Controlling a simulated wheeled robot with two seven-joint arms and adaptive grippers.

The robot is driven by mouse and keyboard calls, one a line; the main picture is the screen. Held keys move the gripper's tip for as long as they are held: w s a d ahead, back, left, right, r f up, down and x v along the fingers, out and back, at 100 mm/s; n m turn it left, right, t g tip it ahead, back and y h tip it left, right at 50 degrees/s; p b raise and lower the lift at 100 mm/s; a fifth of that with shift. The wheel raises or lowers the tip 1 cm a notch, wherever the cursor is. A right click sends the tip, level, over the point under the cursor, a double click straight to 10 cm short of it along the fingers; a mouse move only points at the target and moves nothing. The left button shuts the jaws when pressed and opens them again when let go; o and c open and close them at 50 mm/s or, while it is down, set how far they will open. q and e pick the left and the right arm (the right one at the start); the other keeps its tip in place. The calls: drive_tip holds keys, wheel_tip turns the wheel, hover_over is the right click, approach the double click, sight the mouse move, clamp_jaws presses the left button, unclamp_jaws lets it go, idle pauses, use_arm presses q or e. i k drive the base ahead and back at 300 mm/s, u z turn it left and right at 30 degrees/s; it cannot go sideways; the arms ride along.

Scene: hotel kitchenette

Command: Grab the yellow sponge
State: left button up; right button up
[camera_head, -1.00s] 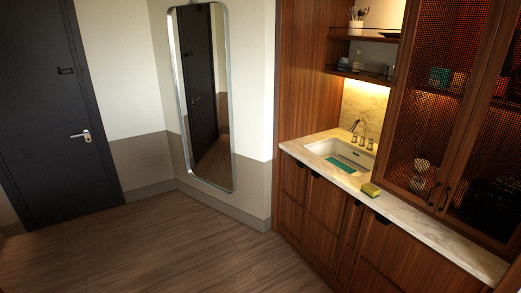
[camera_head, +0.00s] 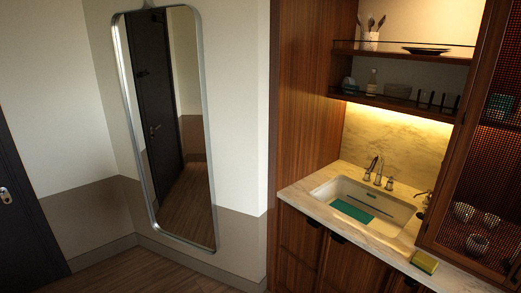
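The yellow sponge (camera_head: 424,262) lies on the front part of the pale marble counter (camera_head: 385,249), to the right of the sink. It looks like a small block with a yellow top and a darker green side. It is close to the counter's front edge. Neither of my grippers shows in the head view, so I cannot see their state.
The sink (camera_head: 396,208) holds a flat green thing (camera_head: 352,208); a tap (camera_head: 373,169) stands behind it. A cabinet with mesh doors (camera_head: 480,190) rises right of the sponge. Shelves (camera_head: 400,101) hang above. A tall mirror (camera_head: 172,130) leans left; some wooden floor (camera_head: 105,272) is clear.

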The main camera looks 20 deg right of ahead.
sight(425, 264)
drive_tip(key=z, duration=0.8)
drive_tip(key=i, duration=1.45)
drive_tip(key=z, duration=0.85)
